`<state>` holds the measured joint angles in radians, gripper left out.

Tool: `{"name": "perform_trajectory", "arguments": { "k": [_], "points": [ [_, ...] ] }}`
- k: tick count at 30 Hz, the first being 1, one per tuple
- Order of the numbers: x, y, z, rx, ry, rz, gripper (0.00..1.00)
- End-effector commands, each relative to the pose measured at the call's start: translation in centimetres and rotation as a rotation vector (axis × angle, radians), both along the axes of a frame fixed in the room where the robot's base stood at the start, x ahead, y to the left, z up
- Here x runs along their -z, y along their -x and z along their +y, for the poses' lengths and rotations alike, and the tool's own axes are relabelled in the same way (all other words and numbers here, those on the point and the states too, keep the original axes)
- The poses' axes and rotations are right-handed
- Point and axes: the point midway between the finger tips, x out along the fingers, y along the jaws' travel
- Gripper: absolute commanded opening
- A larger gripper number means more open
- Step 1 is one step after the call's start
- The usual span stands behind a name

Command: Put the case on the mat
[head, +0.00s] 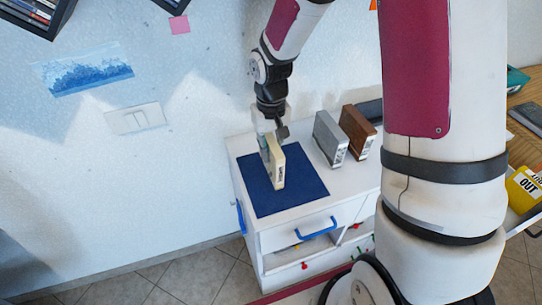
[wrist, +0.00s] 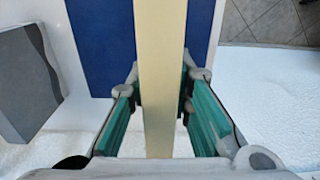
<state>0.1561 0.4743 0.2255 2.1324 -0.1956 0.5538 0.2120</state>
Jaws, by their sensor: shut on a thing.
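A cream case (head: 275,163) stands upright on its narrow edge over the dark blue mat (head: 308,189) on the white cabinet. I cannot tell whether its lower edge touches the mat. My gripper (head: 271,146) holds the case from above. In the wrist view the cream case (wrist: 162,75) runs between the green fingers of my gripper (wrist: 161,105), which are shut on it. The blue mat (wrist: 104,50) shows on both sides of the case there.
A grey case (head: 329,139) and a brown case (head: 357,132) stand upright on the cabinet top (head: 304,143), right of the mat. The grey case also shows at the left of the wrist view (wrist: 22,80). A blue drawer handle (head: 316,229) is on the cabinet front.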

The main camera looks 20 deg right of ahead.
Motion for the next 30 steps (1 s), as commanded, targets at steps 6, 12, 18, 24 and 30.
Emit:
{"name": "perform_trajectory", "arguments": {
  "k": [6, 12, 18, 24, 30],
  "points": [
    [2.4, 0.1, 0.1, -0.002, 0.000, 0.004, 0.00],
    [3.4, 0.0, 0.0, 0.000, 0.000, -0.001, 0.00],
    [3.6, 0.0, 0.0, 0.000, 0.000, 0.000, 0.00],
    [3.7, 0.0, 0.0, 0.000, 0.000, 0.000, 0.40],
    [3.7, 0.0, 0.0, 0.000, 0.000, 0.000, 0.40]
  ]
}}
